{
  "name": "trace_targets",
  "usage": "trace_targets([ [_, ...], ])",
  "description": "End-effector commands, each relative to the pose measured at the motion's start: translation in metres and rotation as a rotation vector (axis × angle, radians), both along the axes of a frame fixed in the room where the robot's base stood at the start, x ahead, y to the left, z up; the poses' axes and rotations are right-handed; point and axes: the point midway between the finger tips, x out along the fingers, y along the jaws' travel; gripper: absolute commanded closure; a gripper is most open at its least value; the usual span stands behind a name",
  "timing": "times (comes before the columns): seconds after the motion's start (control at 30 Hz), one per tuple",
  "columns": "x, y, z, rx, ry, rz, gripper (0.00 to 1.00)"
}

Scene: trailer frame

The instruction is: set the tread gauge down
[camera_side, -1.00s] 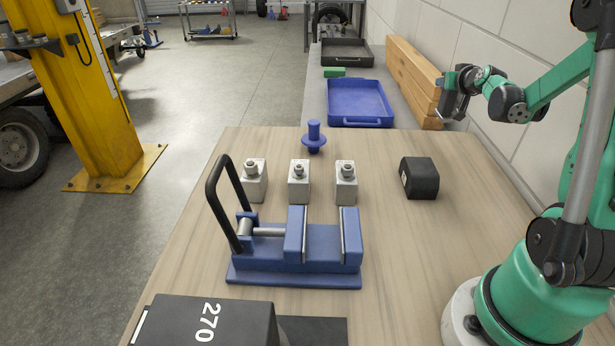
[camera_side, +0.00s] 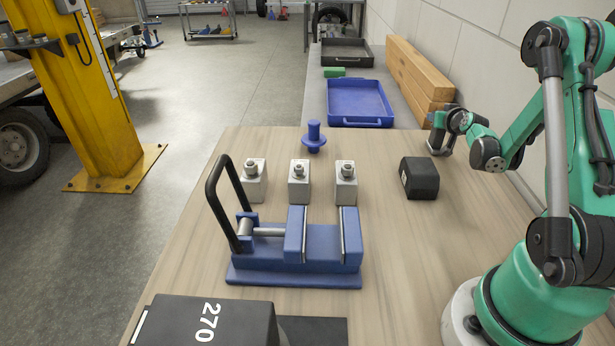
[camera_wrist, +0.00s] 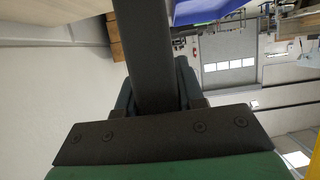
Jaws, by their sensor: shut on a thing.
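My gripper (camera_side: 440,143) is low over the far right part of the wooden table, close to the wall and behind the black block. In the wrist view my gripper (camera_wrist: 160,85) is shut on a long dark grey bar (camera_wrist: 146,45), the tread gauge as far as I can tell. The bar runs from between the fingers out past the top edge of that view, so its far end is hidden. In the side view the gauge is too small and dark to tell apart from the fingers, and I cannot tell whether it touches the table.
A black block (camera_side: 419,178) stands just in front of my gripper. A blue vise (camera_side: 300,268), several grey blocks (camera_side: 299,187) and a blue knob-topped part (camera_side: 313,140) stand further left. Behind are a blue tray (camera_side: 360,122) and stacked timber beams (camera_side: 413,75). Right of the black block is bare table.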

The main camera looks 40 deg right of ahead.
Motion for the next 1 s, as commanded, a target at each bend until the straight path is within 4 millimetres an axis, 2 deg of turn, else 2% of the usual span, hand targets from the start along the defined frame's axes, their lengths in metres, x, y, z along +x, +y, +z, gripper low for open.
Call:
trace_targets([
  [0.07, 0.0, 0.0, -0.002, 0.0, 0.0, 0.0, 1.0],
  [0.1, 0.0, 0.0, -0.003, 0.0, 0.0, 0.0, 0.65],
  [0.2, 0.0, 0.0, -0.002, 0.0, 0.0, 0.0, 0.36],
  [0.6, -0.002, 0.001, 0.002, 0.0, 0.0, 0.0, 0.36],
  [1.0, -0.042, 0.042, 0.026, 0.0, 0.0, -0.001, 0.36],
])
